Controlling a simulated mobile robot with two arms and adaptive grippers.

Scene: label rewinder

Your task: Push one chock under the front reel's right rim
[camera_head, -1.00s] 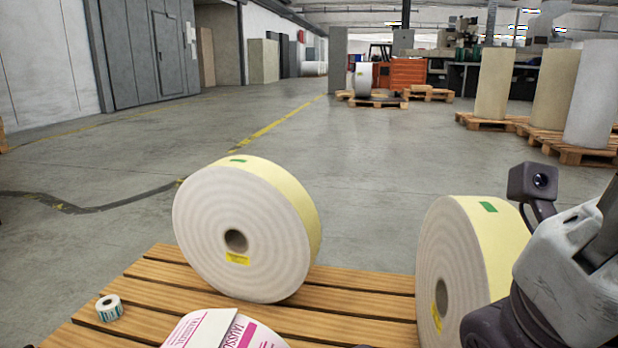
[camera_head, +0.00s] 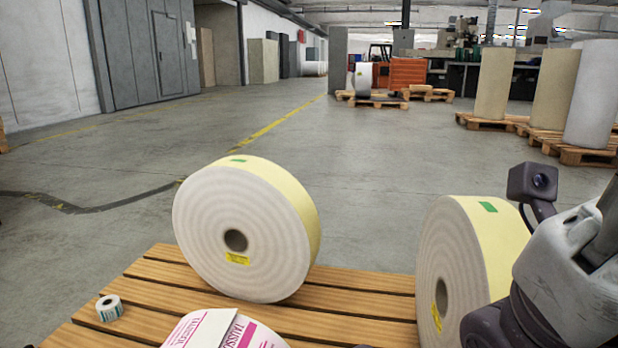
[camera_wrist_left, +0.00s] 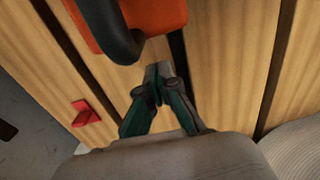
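A small red chock-like piece (camera_wrist_left: 85,112) lies on the wooden slats left of my left gripper in the left wrist view. My left gripper (camera_wrist_left: 158,76) points at the slats with its fingertips together, apart from the red piece, and I see nothing held. A pale reel (camera_head: 242,235) with a yellowish outer face stands upright on the pallet (camera_head: 340,297) in the head view. A second reel (camera_head: 448,265) stands at the right, partly hidden by my right arm. Which one is the front reel is unclear. No chock shows in the head view. My right gripper is out of view.
An orange object with a black handle (camera_wrist_left: 150,15) is at the top of the left wrist view. A white rounded surface (camera_wrist_left: 298,150) is at its lower right. A small label roll (camera_head: 109,308) and magenta-printed white material (camera_head: 225,330) are at the pallet's front left.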

